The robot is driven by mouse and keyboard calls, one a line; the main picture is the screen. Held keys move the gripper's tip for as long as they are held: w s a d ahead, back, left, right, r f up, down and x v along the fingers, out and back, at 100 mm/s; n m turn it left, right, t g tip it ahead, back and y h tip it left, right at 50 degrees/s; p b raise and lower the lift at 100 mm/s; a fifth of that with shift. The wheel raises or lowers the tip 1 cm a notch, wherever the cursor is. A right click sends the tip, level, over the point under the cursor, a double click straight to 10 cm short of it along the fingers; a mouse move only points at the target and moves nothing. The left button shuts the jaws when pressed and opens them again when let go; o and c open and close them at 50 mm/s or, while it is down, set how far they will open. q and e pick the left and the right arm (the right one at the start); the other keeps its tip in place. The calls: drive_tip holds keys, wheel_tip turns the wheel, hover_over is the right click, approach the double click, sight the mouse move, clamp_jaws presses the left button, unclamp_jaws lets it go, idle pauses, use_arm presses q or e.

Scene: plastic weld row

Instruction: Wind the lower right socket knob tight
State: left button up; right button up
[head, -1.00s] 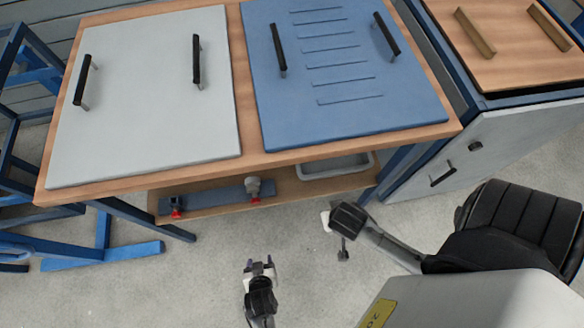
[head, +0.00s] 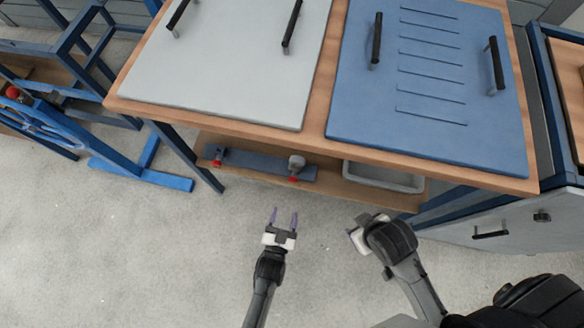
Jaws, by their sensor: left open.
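A dark blue-grey bar (head: 250,164) lies on the low shelf under the worktable. A small red knob (head: 217,162) sits near its left end. Another red knob (head: 293,179) is at the front edge near its right end, below a grey round part (head: 296,162). The frames do not show how tight either knob is. My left gripper (head: 284,218) is open and empty, in front of the shelf and apart from the knobs. My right gripper (head: 353,236) is to its right, away from the bar; its fingers are mostly hidden by the wrist.
A grey tray (head: 384,178) is on the shelf's right. The worktable (head: 230,117) overhangs the shelf and carries a white panel (head: 235,60) and a blue panel (head: 430,90) with black handles. A blue frame (head: 150,175) stands left, a grey cabinet (head: 505,228) right. Floor in front is open.

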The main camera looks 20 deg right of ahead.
sight(292, 182)
use_arm(q)
drive_tip(key=b+x, duration=0.3)
drive_tip(key=x, duration=0.5)
drive_tip(key=shift+w+d+f+b, duration=0.15)
drive_tip(key=shift+w+d+b, duration=0.15)
drive_tip(key=shift+b, duration=0.1)
drive_tip(key=shift+b+x, duration=0.3)
drive_tip(key=shift+x, duration=0.6)
drive_tip(key=shift+a, duration=0.1)
drive_tip(key=c, duration=0.9)
drive_tip(key=shift+r+n+p, duration=0.4)
drive_tip(key=shift+n+p, duration=0.4)
drive_tip(key=n+p, duration=0.1)
drive_tip(key=n, duration=0.1)
drive_tip(key=shift+f+n, duration=0.1)
drive_tip(key=shift+n, duration=0.2)
drive_tip(key=shift+c, duration=0.2)
drive_tip(key=shift+f+n, duration=0.1)
drive_tip(key=shift+n, duration=0.7)
